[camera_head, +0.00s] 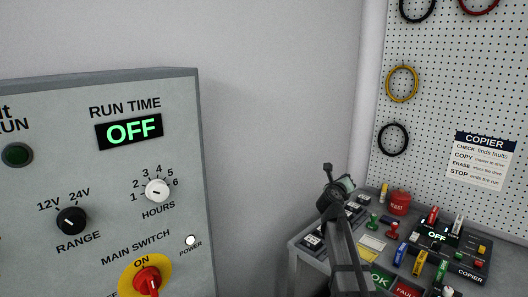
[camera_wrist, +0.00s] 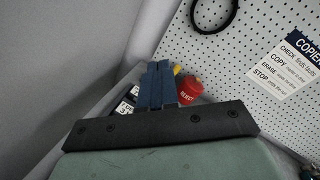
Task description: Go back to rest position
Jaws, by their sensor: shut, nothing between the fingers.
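My gripper (camera_wrist: 158,68) shows in the wrist view with its two blue fingers together, shut and empty. In the head view my arm rises in front of the bench at the right, and the gripper end (camera_head: 328,168) is small there. It is held in the air above the left part of the bench, apart from the cabinet and the pegboard.
A grey control cabinet (camera_head: 100,180) with knobs and an OFF display fills the left. The bench (camera_head: 310,258) holds a red REJECT canister (camera_head: 399,204), a copier (camera_head: 470,248) and several coloured sticks. A pegboard (camera_head: 440,95) with hung cables stands behind. Bare wall separates cabinet and bench.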

